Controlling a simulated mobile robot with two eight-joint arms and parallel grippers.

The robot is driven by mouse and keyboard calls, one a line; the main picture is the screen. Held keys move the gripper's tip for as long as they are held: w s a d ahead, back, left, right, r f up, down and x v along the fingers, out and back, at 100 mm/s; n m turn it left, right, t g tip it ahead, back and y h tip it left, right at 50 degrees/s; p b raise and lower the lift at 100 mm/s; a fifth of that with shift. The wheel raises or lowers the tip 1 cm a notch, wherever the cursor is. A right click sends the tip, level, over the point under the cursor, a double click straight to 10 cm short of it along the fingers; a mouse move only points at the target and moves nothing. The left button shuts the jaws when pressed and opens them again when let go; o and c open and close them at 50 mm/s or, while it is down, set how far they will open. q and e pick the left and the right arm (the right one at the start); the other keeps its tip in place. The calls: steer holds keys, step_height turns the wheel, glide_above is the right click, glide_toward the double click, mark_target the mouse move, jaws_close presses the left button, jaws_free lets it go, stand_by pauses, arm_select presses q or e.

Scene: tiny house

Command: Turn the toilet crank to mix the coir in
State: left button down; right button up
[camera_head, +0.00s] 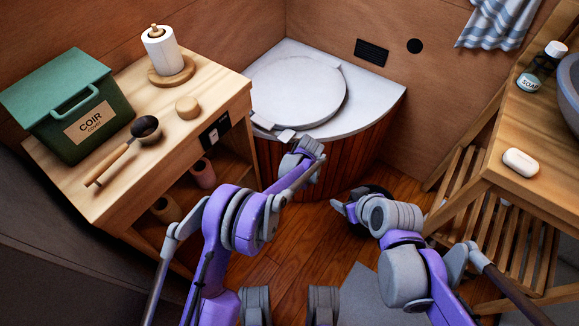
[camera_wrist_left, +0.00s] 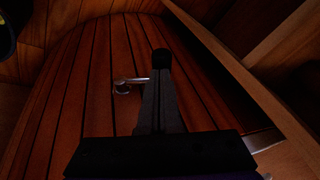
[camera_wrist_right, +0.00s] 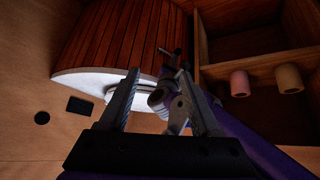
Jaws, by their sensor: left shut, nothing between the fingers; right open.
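The toilet (camera_head: 300,88) stands in the back corner with its pale round lid down and a curved slatted wood front. A small metal crank (camera_wrist_left: 122,87) sits on that front in the left wrist view; the toilet top and my arm hide it in the head view. My left gripper (camera_wrist_left: 160,76) is shut and empty, its tips beside the crank's arm. A dark round end, seemingly the crank's knob (camera_wrist_left: 161,58), shows right at the tips; I cannot tell whether they touch. My right gripper (camera_head: 340,207) is open and empty, low in front of the toilet, apart from it.
A wooden shelf unit at left carries the green coir bin (camera_head: 70,100), a scoop (camera_head: 120,155), a round wooden piece (camera_head: 188,107) and a paper roll (camera_head: 163,50). At right, a counter (camera_head: 535,190) holds soap (camera_head: 520,162) and a basin. Wooden floor shows between.

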arm_select(q)
steer(key=shift+a+f+h, duration=0.1)
steer(key=shift+a+h, duration=0.05)
steer(key=shift+h, duration=0.15)
arm_select(e)
steer(key=s+d+m+g+h, duration=0.1)
steer(key=s+m, duration=0.1)
steer(key=s, duration=0.4)
steer(key=s+d+f+m+g, duration=0.1)
steer(key=s+d+m, duration=0.1)
steer(key=s, duration=0.5)
steer(key=shift+f+g+h, duration=0.25)
steer(key=shift+g+h, duration=0.15)
